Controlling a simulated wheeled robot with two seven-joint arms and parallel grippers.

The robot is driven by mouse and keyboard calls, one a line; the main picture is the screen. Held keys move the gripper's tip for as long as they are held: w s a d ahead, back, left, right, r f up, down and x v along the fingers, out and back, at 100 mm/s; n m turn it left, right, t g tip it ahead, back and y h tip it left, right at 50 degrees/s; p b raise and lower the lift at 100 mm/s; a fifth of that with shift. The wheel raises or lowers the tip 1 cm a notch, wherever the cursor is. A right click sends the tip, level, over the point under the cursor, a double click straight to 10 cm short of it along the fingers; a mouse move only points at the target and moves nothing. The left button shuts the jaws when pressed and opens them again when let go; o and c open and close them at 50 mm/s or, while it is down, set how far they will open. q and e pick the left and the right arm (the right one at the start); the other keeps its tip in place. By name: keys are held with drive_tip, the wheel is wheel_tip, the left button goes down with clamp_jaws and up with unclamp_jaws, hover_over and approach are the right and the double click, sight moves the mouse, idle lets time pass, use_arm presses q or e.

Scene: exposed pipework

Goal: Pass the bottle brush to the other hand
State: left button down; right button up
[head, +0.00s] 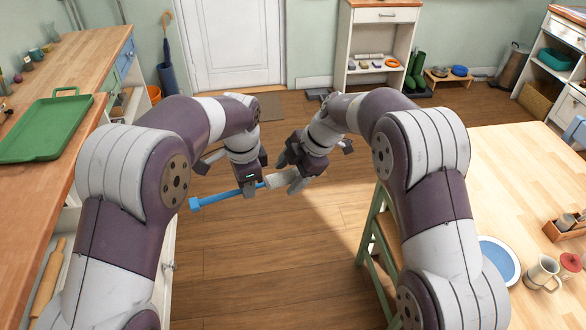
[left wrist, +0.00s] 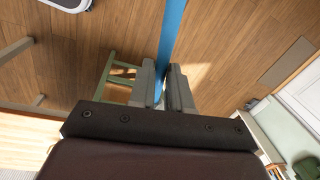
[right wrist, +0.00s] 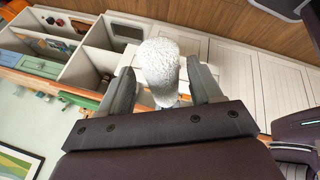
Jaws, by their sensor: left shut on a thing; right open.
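The bottle brush has a blue handle (head: 222,197) and a white bristle head (head: 276,180). It is held in the air above the floor, between my two arms. My left gripper (head: 252,188) is shut on the blue handle, which also shows between its fingers in the left wrist view (left wrist: 172,40). My right gripper (head: 290,182) is open at the white head end. In the right wrist view the white bristle head (right wrist: 159,68) lies between the spread fingers, with visible gaps at its sides. I cannot tell whether a finger touches it.
A wooden counter (head: 100,60) with a green tray (head: 45,128) is at the left. A wooden table (head: 500,190) with a blue plate (head: 498,262) and mugs is at the right. A green stool (head: 376,235) stands beside the table. The floor between is clear.

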drive_tip(key=c, duration=1)
use_arm(q)
drive_tip(key=c, duration=1)
unclamp_jaws()
use_arm(e)
drive_tip(key=shift+c, duration=0.2)
